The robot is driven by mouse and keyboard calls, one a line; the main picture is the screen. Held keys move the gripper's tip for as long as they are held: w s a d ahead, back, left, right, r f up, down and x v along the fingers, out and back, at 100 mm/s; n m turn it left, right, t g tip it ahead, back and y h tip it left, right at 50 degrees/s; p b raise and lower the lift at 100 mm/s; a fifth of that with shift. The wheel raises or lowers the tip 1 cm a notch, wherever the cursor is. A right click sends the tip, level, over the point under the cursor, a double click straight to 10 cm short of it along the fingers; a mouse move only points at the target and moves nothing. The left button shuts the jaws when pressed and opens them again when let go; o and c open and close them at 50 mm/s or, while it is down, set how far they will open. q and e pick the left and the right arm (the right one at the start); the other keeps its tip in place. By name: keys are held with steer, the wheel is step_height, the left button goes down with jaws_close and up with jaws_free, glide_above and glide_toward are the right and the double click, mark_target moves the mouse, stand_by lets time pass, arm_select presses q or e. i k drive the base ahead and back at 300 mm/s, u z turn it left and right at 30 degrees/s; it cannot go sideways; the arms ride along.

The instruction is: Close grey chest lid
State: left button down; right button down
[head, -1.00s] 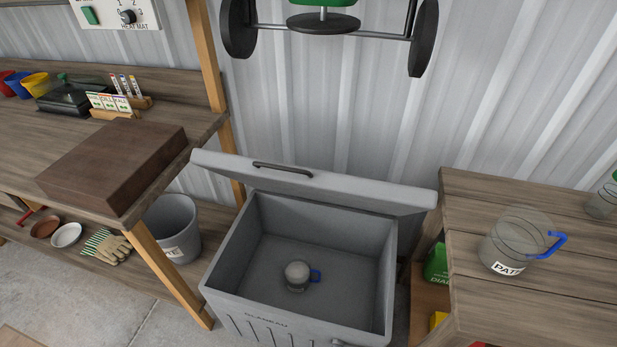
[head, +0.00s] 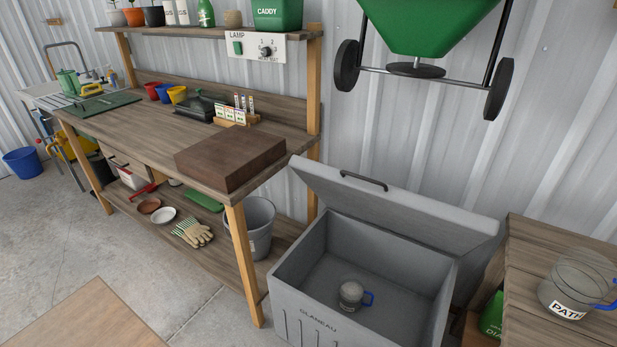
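The grey chest (head: 297,286) stands on the floor against the metal wall, right of the workbench. Its lid (head: 420,213) is open, hinged at the back and leaning up, with a dark handle (head: 363,180) near its upper edge. Inside on the chest floor sits a small clear mug (head: 351,294) with a blue handle. Neither of my grippers shows in the head view.
A workbench (head: 139,120) with a brown box (head: 230,160) at its near corner stands left of the chest. A wooden table (head: 535,268) with a clear jug (head: 574,284) stands at the right. A green spreader (head: 428,28) hangs above.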

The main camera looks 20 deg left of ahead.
mark_target(458, 231)
steer(key=k, duration=0.65)
steer(key=z, duration=0.75)
steer(key=i, duration=1.3)
steer(key=u, duration=0.45)
